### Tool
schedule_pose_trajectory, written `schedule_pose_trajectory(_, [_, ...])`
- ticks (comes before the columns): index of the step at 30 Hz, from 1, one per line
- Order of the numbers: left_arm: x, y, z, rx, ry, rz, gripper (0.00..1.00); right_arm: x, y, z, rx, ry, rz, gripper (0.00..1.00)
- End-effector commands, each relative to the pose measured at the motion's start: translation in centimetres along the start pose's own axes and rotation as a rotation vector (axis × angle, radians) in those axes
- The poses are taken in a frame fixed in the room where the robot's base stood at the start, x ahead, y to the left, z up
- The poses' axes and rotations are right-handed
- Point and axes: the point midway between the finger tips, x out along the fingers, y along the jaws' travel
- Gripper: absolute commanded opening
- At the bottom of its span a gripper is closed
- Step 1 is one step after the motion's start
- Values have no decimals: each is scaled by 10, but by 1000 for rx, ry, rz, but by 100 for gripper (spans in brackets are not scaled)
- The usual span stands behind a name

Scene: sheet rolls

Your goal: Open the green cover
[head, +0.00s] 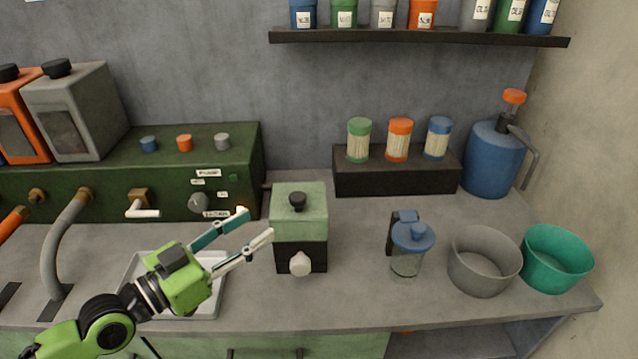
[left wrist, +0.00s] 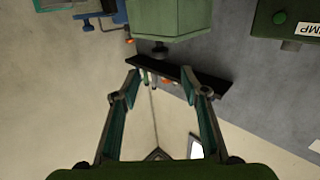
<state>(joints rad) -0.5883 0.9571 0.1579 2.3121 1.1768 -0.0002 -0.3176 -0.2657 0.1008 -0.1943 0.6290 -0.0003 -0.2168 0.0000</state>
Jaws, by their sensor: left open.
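The green cover (head: 312,215) is the boxy light green top of a small dark-based container (head: 312,257) on the counter. It sits down on the base and has a black knob (head: 297,200) on top. A white round knob (head: 300,264) is on the base's front. My left gripper (head: 258,226) is open and empty, just left of the container, with its fingers pointing toward it. In the left wrist view the green cover (left wrist: 170,18) is at the top, its dark knob (left wrist: 159,48) beyond the open fingertips (left wrist: 160,80). My right gripper is not in view.
A green dispenser unit (head: 100,185) with taps stands behind at left, above a grey tray (head: 215,290). A blue-lidded jar (head: 407,262), grey bowl (head: 484,262) and green bowl (head: 556,260) stand to the right. A dark riser (head: 395,182) holds pots behind.

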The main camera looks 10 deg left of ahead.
Motion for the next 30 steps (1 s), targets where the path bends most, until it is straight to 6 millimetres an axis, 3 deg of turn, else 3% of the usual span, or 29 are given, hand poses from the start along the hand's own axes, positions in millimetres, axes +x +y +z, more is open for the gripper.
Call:
schedule_pose_trajectory(3, [4,-2,-2,-3,6,-5,41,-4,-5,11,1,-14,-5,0])
schedule_pose_trajectory(11, [30,-1,-5,-5,9,-2,41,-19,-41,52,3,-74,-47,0])
schedule_pose_trajectory(14, [44,-2,-5,-4,8,-6,41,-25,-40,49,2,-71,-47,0])
schedule_pose_trajectory(22, [89,-1,-6,-5,7,-2,41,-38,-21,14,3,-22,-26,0])
schedule_pose_trajectory(30, [128,-1,-3,-3,4,-3,41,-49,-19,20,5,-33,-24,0])
